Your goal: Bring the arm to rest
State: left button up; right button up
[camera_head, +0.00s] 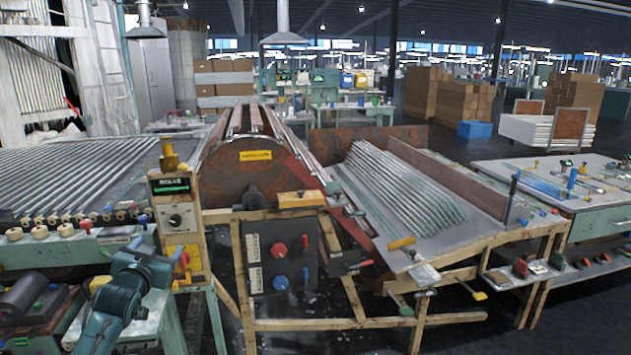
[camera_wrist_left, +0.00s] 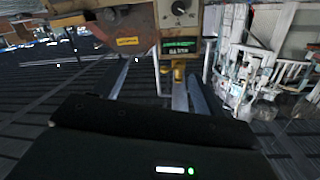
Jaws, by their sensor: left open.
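My left arm (camera_head: 118,297), teal and dark, comes in at the lower left of the head view. My left gripper (camera_head: 157,250) is at its far end, near the left bench edge and just left of the yellow-framed control panel (camera_head: 175,218). In the left wrist view the gripper's two grey fingers (camera_wrist_left: 160,72) stand apart, with nothing seen held between them. The panel with its green display (camera_wrist_left: 180,47) shows upside down beyond them. How close the fingertips are to the panel is hard to tell. My right gripper is in neither view.
Glass tubes lie on the left bench (camera_head: 105,243) and on the sloping rack (camera_head: 470,232). A rusty drum machine (camera_head: 240,177) and a dark switch box (camera_head: 280,255) stand at the centre. A worktable (camera_head: 600,222) is at the right. Dark floor shows between the wooden legs.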

pick_arm(q)
jog(key=s+d+f+m+g+h, duration=0.1)
jog(key=s+d+f+g+h, duration=0.1)
jog(key=s+d+f, duration=0.7)
jog(key=s+d+f+m+g+h, duration=0.15)
jog(key=s+d+f, duration=0.25)
jog(key=s+f, duration=0.75)
jog(key=s+d+f+n+g+h, duration=0.1)
jog(key=s+d, duration=0.3)
jog(key=s, duration=0.5)
jog(key=s+d+f+n+g, duration=0.1)
jog(key=s+d+f, duration=0.3)
jog(key=s, duration=0.5)
jog(key=shift+s+g+h, duration=0.35)
jog(key=shift+g, duration=0.2)
